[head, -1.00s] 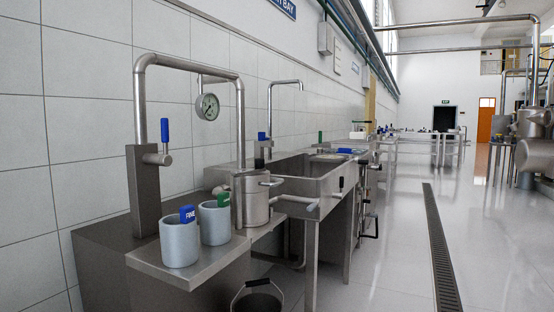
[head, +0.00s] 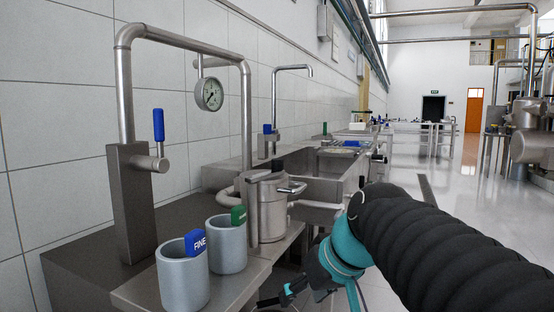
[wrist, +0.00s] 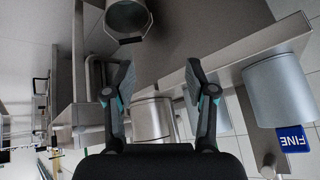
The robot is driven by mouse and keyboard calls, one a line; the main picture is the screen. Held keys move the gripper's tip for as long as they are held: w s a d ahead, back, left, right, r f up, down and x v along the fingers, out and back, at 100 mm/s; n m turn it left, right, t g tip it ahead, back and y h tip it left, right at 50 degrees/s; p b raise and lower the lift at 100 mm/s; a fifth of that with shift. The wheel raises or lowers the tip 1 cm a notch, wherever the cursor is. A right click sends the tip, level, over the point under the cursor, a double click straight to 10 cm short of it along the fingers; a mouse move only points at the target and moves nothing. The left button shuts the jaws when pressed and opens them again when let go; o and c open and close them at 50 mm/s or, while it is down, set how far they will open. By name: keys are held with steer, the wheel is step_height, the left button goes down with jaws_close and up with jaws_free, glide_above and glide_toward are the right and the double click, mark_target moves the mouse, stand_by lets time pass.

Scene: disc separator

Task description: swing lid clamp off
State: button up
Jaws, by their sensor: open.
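The steel separator pot (head: 267,212) stands on the bench in the head view, with a lid on top. The pot also shows in the wrist view (wrist: 152,120), partly hidden behind the fingers. My gripper (head: 288,293) is low and to the right of the pot, beside the bench edge and apart from the pot. In the wrist view my gripper (wrist: 159,68) is open with nothing between its fingertips. The clamp cannot be made out in the wrist view.
A grey cup with a blue FINE tag (head: 183,276) and a cup with a green tag (head: 226,246) stand left of the pot. A tall pipe with a blue-handled valve (head: 158,125) rises behind them. A bucket (wrist: 126,18) shows in the wrist view. A sink (head: 318,190) lies behind the pot.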

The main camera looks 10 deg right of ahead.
steer(key=w+d+r+n+t+y, duration=0.2)
steer(key=w+d+r+y, duration=0.15)
steer(key=w+r, duration=0.9)
steer(key=n+t+y+p, duration=0.1)
steer(key=n+t+y, duration=0.1)
steer(key=n, duration=0.2)
glide_toward(277, 161)
steer(key=x, duration=0.3)
steer(key=p+x, duration=0.1)
steer(key=x, duration=0.3)
steer(key=d+x, duration=0.1)
steer(key=x, duration=0.3)
steer(key=shift+w+r, duration=0.1)
steer(key=shift+w, duration=0.25)
jaws_close()
